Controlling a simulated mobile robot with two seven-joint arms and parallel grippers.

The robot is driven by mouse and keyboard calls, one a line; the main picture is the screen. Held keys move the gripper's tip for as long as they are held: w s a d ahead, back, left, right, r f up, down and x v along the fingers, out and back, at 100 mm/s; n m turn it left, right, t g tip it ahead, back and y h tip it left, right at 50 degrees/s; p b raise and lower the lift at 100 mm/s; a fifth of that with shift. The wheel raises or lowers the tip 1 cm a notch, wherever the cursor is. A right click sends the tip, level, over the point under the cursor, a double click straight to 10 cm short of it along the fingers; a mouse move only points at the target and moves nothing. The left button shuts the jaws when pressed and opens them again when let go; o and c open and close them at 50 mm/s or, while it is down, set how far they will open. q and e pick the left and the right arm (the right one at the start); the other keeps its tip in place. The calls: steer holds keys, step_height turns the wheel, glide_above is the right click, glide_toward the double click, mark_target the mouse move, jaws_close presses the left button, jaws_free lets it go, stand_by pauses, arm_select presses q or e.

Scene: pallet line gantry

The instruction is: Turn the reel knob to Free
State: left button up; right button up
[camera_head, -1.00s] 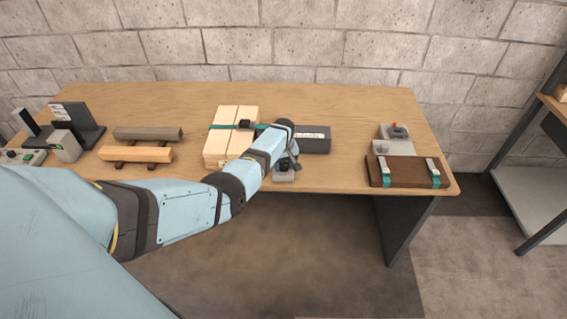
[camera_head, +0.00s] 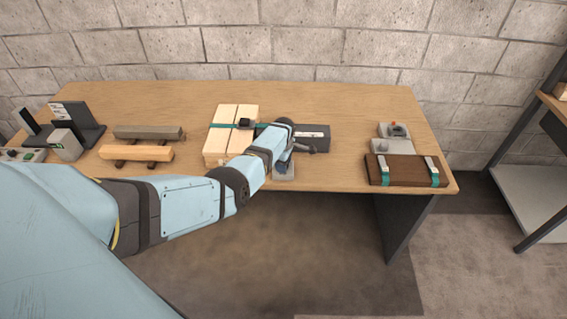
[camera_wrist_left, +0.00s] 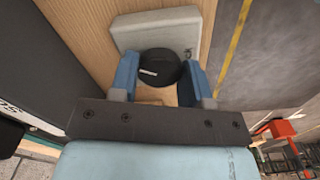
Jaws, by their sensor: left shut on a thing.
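The reel knob (camera_wrist_left: 158,68) is a black round knob with a short white pointer line. It sits on a light grey block (camera_wrist_left: 178,22) at the table's front edge; the block also shows in the head view (camera_head: 285,176). My left gripper (camera_wrist_left: 160,76) has its blue fingers on either side of the knob and is shut on it. In the wrist view the white line lies nearly level, on the left half of the knob. In the head view my left wrist and gripper (camera_head: 284,166) hide much of the knob. No Free label is readable. My right gripper is out of view.
A dark grey box (camera_head: 315,140) lies behind the knob. Strapped pale boards (camera_head: 218,115) lie left of it. The table (camera_head: 350,110) is bare between.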

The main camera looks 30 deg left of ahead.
arm_select(q)
steer(key=n, duration=0.5)
steer(key=shift+a+r+n, duration=0.1)
steer(key=shift+n, duration=0.3)
stand_by(0.4)
steer(key=o, duration=0.9)
step_height(320, 180, up, 14)
steer(key=shift+f+p, duration=0.1)
steer(key=shift+p, duration=0.2)
